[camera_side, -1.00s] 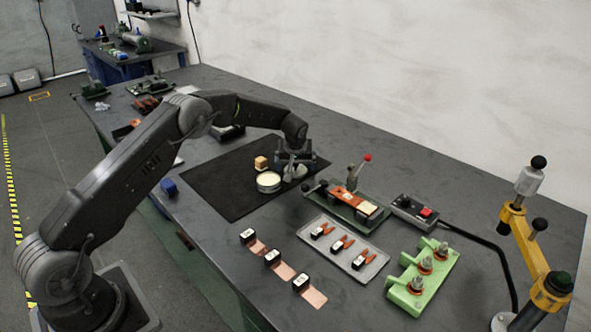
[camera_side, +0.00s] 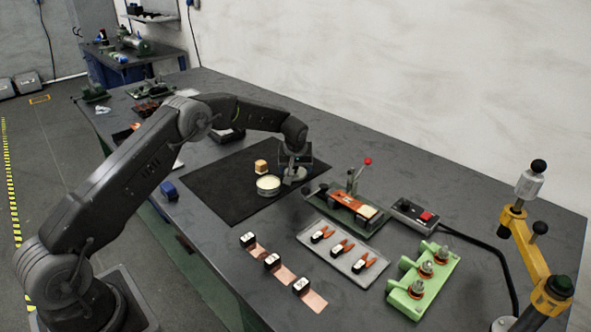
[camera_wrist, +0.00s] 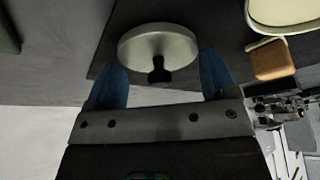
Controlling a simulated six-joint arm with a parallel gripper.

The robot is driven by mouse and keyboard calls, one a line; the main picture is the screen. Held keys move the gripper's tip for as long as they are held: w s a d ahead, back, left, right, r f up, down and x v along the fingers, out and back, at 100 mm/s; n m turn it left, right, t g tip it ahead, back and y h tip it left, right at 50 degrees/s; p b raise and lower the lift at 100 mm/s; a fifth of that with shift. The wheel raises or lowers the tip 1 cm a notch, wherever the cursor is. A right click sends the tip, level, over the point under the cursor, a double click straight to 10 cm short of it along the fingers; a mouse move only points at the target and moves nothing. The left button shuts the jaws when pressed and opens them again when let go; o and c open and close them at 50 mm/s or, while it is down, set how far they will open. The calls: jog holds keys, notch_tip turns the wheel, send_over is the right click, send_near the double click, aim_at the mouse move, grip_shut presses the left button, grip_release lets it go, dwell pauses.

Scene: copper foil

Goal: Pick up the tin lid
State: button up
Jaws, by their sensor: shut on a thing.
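The tin lid (camera_wrist: 158,42) is a round, pale metal disc with a dark knob on the side facing me. In the wrist view it sits between the blue fingertips of my gripper (camera_wrist: 160,65), which is shut on it. In the side view my gripper (camera_side: 296,166) points down at the right part of the black mat, with the lid (camera_side: 293,178) below it, partly hidden. I cannot tell whether the lid touches the mat. The open round tin (camera_side: 268,186) with pale contents stands just left of the lid.
A tan block (camera_side: 261,166) stands behind the tin on the black mat (camera_side: 222,184). A fixture with a red-knobbed lever (camera_side: 366,162) is close on the right. A grey tray (camera_side: 343,247) and green stand (camera_side: 425,280) are nearer the front. The mat's left part is clear.

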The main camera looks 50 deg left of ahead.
jog(key=r, duration=0.4)
jog(key=shift+s+a+r, duration=0.2)
jog(key=shift+a+r, duration=0.05)
jog(key=shift+a, duration=0.05)
jog(key=s+a+r, duration=0.6)
jog(key=s+a, duration=0.1)
jog(key=a, duration=0.1)
jog(key=s+d+m+h, duration=0.1)
jog(key=s+d+m, duration=0.2)
jog(key=d, duration=0.5)
jog(key=shift+s+d+f+t, duration=0.25)
jog(key=shift+f+t, duration=0.1)
jog(key=shift+t, duration=0.05)
jog(key=shift+d+f, duration=0.1)
jog(key=shift+f, duration=3.1)
jog(key=shift+f, duration=0.15)
jog(key=o, duration=0.8)
